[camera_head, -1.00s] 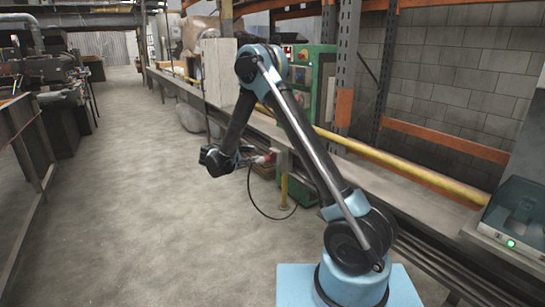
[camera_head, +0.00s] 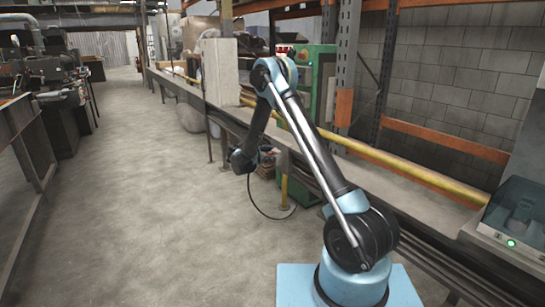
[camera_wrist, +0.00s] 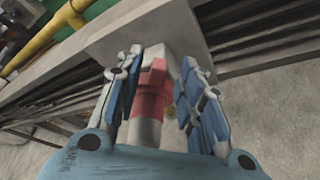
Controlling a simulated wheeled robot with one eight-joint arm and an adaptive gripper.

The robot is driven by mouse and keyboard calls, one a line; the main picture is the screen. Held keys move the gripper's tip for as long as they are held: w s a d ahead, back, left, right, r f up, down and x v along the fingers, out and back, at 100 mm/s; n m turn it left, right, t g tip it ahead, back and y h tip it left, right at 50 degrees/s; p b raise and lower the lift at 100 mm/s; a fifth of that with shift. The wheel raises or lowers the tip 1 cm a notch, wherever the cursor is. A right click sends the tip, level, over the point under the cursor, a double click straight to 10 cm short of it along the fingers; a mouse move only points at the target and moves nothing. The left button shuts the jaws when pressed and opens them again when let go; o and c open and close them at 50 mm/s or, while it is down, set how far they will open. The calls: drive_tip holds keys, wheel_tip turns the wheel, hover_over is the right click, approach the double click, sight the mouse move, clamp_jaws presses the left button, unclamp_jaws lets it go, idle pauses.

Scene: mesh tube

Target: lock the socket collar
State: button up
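The red socket collar (camera_wrist: 152,82) shows in the wrist view, around a pale grey connector body (camera_wrist: 145,132) that runs toward my palm. The collar sits under a grey housing (camera_wrist: 150,38). My gripper (camera_wrist: 162,58) is open, with one blue-padded finger on each side of the collar. The left finger is close to the collar; whether it touches cannot be told. A gap shows on the right. In the head view my gripper (camera_head: 262,153) is at the bench's front edge, and the collar cannot be made out clearly there.
A long bench (camera_head: 425,182) with a yellow pipe (camera_head: 365,150) runs along the right. A black cable (camera_head: 252,205) hangs in a loop below my gripper, near a yellow post (camera_head: 284,188). The concrete floor (camera_head: 150,215) to the left is clear.

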drive_tip(key=shift+x, duration=1.3)
clamp_jaws()
drive_tip(key=shift+s+d+f+m+t, duration=0.2)
drive_tip(key=shift+s+f+m+t, duration=0.2)
drive_tip(key=shift+m, duration=0.3)
unclamp_jaws()
drive_tip(key=v, duration=1.2)
